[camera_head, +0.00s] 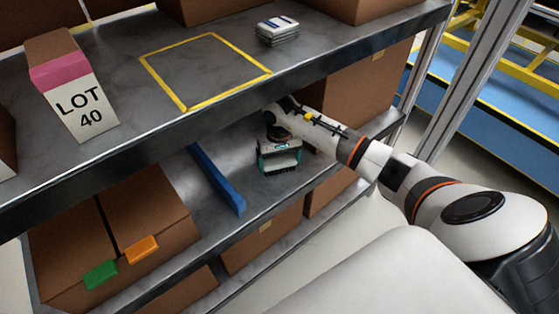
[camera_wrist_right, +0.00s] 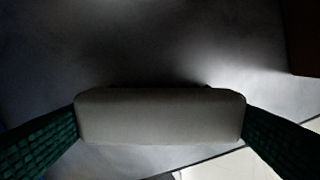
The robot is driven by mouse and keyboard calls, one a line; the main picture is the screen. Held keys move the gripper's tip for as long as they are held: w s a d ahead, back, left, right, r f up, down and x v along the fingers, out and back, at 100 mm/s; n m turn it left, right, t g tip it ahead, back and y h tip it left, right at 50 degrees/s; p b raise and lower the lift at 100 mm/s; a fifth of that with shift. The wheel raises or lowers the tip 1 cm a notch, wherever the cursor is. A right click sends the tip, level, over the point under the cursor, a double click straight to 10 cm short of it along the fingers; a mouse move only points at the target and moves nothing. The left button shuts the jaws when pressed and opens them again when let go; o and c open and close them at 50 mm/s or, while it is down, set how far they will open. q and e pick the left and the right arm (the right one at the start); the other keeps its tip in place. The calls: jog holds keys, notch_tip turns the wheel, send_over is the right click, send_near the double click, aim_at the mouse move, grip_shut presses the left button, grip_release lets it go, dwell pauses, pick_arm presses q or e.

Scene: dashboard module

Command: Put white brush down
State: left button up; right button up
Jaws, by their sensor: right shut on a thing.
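The white brush (camera_wrist_right: 160,116) shows in the right wrist view as a pale block between two dark green finger pads. In the head view a light part of it (camera_head: 281,160) shows between the teal fingers. My right gripper (camera_head: 279,152) is shut on it, over the lower shelf (camera_head: 244,160). I cannot tell whether the brush touches the shelf. My left gripper is not in view.
A blue divider (camera_head: 217,180) stands left of the gripper. Brown boxes (camera_head: 140,215) with green and orange tags lie beyond it. The upper shelf (camera_head: 130,135) overhangs, holding a yellow-outlined square (camera_head: 208,37), a white stack (camera_head: 278,34) and a LOT 40 box (camera_head: 80,104).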

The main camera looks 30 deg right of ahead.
aim_at(280, 161)
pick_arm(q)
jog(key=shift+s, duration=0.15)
pick_arm(e)
jog(key=o, duration=1)
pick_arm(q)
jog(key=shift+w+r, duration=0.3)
pick_arm(e)
notch_tip(280, 161, up, 7)
jog(key=shift+f+p, duration=0.15)
jog(key=shift+p, duration=0.2)
jog(key=shift+r, duration=0.45)
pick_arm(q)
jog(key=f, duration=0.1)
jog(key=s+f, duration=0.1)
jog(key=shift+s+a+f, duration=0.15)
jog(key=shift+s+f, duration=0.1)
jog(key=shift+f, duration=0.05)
